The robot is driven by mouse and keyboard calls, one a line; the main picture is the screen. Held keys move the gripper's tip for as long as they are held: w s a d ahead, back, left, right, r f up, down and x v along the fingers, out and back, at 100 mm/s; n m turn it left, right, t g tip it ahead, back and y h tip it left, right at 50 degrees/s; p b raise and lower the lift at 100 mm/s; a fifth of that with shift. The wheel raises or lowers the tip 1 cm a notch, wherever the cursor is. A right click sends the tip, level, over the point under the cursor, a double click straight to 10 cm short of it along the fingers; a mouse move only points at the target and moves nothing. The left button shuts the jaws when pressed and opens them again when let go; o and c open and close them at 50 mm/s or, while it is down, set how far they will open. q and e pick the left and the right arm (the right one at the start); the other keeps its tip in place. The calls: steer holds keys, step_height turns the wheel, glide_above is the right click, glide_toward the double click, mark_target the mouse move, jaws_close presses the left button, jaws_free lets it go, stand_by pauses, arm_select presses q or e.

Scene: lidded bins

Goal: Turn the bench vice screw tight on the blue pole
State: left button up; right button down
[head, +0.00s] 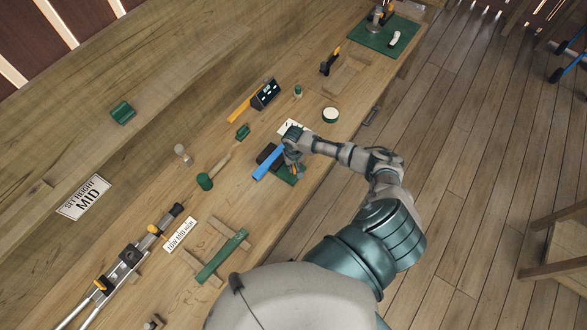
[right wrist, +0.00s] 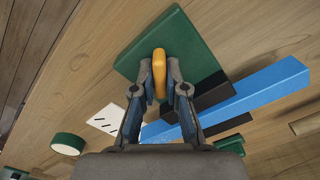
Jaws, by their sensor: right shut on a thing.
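The blue pole (head: 268,163) lies between the dark jaws of the bench vice (head: 264,153), which also show in the right wrist view (right wrist: 211,95). The vice stands on a green base plate (right wrist: 185,35). The pole (right wrist: 255,92) sticks out well past the jaws. My right gripper (head: 294,165) is over the front end of the vice. In the right wrist view its fingers (right wrist: 160,88) are shut on the orange screw handle (right wrist: 159,72), one on each side. How tightly the jaws meet the pole cannot be told. My left gripper is not in view.
On the wooden bench (head: 180,225) are a green mallet (head: 205,181), a green bar (head: 222,256) on wooden supports, a black box (head: 265,94) and a round green-and-white tin (head: 330,115). A rail device (head: 128,255) lies at lower left. The bench's front edge is beneath my right arm.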

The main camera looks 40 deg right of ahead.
mark_target(294, 167)
steer(key=shift+s+f+m, duration=0.1)
steer(key=shift+s+m, duration=0.05)
steer(key=shift+m, duration=1.05)
steer(key=m, duration=0.4)
steer(key=c, duration=1.3)
jaws_free()
steer(key=shift+d, duration=0.1)
steer(key=shift+r, duration=2.55)
